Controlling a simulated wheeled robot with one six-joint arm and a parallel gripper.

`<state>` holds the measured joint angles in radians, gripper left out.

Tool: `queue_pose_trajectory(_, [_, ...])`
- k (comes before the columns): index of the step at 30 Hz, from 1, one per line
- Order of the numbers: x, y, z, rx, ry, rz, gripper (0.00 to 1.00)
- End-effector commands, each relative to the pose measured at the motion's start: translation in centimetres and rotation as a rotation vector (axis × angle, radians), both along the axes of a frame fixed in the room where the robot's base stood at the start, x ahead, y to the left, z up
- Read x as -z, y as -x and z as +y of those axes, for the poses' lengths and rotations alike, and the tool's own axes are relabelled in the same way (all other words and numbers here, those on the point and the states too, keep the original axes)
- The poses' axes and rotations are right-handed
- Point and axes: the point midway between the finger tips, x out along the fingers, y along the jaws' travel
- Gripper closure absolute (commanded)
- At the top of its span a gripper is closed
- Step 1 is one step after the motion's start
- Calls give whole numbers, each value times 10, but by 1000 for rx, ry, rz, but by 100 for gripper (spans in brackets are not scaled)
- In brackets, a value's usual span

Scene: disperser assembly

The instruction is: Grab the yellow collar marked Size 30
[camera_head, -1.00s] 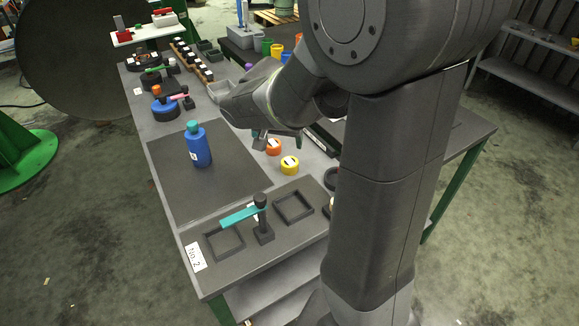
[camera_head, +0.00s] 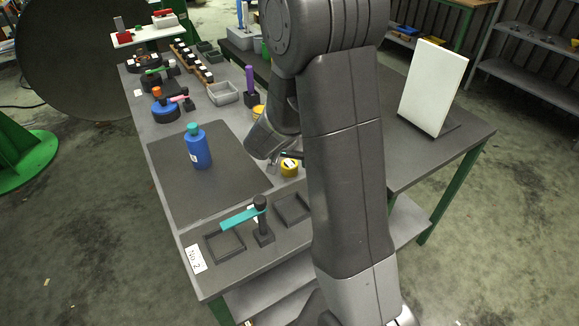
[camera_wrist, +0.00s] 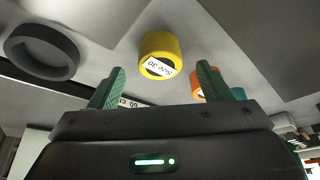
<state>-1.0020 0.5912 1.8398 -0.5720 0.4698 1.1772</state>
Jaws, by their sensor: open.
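The yellow collar (camera_wrist: 160,47) with a white label reading "Size 30" stands on the table in the wrist view, ahead of my gripper (camera_wrist: 157,82) and roughly between its two green fingertips. The fingers are apart and empty, and do not touch the collar. In the head view the yellow collar (camera_head: 289,167) sits on the table near the middle, partly hidden by my arm. My gripper (camera_head: 277,159) is beside it there, with its fingertips mostly hidden.
An orange collar (camera_wrist: 206,81) lies close to the right finger, and a dark grey ring (camera_wrist: 42,51) lies at the left. A blue bottle (camera_head: 198,147) stands on the dark mat. A post with a teal arm (camera_head: 243,215) stands nearer the front edge.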

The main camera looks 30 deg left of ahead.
Motion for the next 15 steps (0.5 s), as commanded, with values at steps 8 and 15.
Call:
queue_pose_trajectory(8, [20,-7,3,-1,0,1,28])
queue_pose_trajectory(15, [20,-8,3,0,-1,0,36])
